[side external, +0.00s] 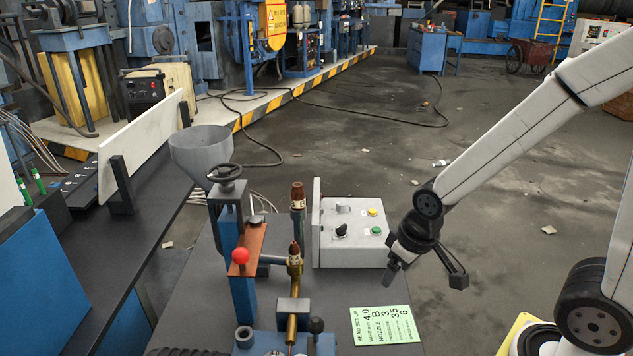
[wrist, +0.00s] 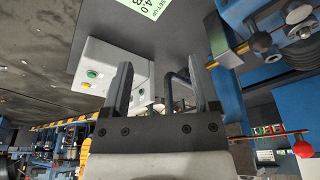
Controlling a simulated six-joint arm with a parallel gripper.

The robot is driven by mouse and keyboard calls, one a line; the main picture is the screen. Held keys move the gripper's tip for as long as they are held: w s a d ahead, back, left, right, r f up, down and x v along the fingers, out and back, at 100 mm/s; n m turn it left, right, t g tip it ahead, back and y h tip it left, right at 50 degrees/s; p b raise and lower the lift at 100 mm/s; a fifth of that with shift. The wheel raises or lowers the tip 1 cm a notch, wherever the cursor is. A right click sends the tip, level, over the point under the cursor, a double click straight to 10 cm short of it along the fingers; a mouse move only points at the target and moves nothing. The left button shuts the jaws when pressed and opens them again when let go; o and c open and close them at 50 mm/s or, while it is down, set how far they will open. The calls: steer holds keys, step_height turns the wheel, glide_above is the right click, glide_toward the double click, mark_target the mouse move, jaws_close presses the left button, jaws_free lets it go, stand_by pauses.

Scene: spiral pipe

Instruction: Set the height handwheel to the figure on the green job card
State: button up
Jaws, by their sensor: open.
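The dark handwheel (side external: 225,173) sits on top of the blue post of the head, at left of centre in the side view. I cannot make out its setting. The green job card (side external: 385,325) lies flat on the bench at the front; its lines include 4.0, B, 3, 35 and 6, but most row labels are too small to read. A corner of the card shows in the wrist view (wrist: 138,6). My gripper (side external: 424,276) is open and empty, right of the control box and well away from the handwheel. Its two fingers (wrist: 160,65) stand apart in the wrist view.
A grey control box (side external: 350,238) with green and yellow buttons stands between my gripper and the head. A red ball knob (side external: 240,256), brass nozzle (side external: 294,265), brown-tipped upright (side external: 298,197) and grey funnel (side external: 200,147) crowd the handwheel.

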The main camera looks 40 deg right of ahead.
steer(key=shift+o, duration=0.9)
steer(key=shift+w, duration=0.15)
steer(key=t, duration=0.2)
glide_toward(231, 175)
steer(key=shift+x, duration=0.85)
steer(key=shift+w, duration=0.2)
steer(key=shift+x, duration=3.85)
steer(key=shift+s, duration=0.1)
